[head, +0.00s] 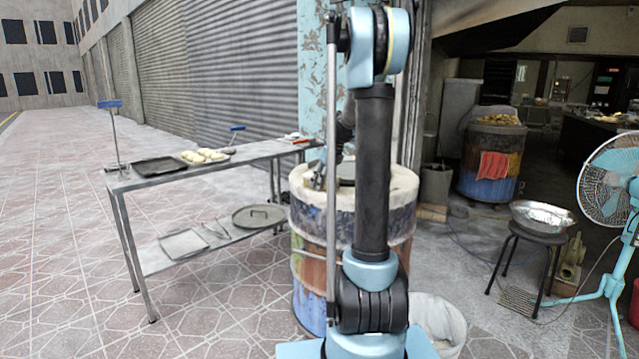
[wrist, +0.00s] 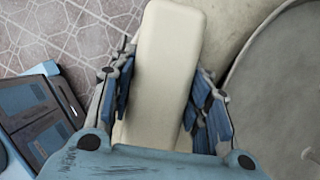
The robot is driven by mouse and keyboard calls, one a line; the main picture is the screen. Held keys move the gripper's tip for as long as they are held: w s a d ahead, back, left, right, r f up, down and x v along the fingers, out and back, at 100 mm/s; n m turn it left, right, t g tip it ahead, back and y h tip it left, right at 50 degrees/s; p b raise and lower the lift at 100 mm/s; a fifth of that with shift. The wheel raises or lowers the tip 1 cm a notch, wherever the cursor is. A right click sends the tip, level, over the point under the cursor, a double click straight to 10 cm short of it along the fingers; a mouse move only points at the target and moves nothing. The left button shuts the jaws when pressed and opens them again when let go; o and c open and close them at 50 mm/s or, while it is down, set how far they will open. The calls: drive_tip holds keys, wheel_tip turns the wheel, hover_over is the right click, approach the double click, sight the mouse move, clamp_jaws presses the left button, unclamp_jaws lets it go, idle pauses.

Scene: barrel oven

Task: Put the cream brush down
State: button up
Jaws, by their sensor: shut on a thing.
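The cream brush (wrist: 168,55) is a long pale block with rounded corners, running up the middle of the wrist view. My gripper (wrist: 160,92) has its blue fingers on both sides of it and is shut on it. In the head view my gripper (head: 319,178) is small and partly hidden by my arm, at the left part of the barrel oven's pale top. The barrel oven (head: 307,215) is painted in worn blue and red-brown. I cannot make out the brush in the head view. The gap between the brush and the surface below is unclear.
A round grey lid (wrist: 285,85) lies on the barrel top, right of the brush. A metal table (head: 165,181) with trays and dough stands left. A stool with a metal bowl (head: 543,215), a fan (head: 606,180) and a white bin (head: 440,322) stand right. Tiled floor is free at left.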

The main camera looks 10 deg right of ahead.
drive_tip(key=o, duration=1.4)
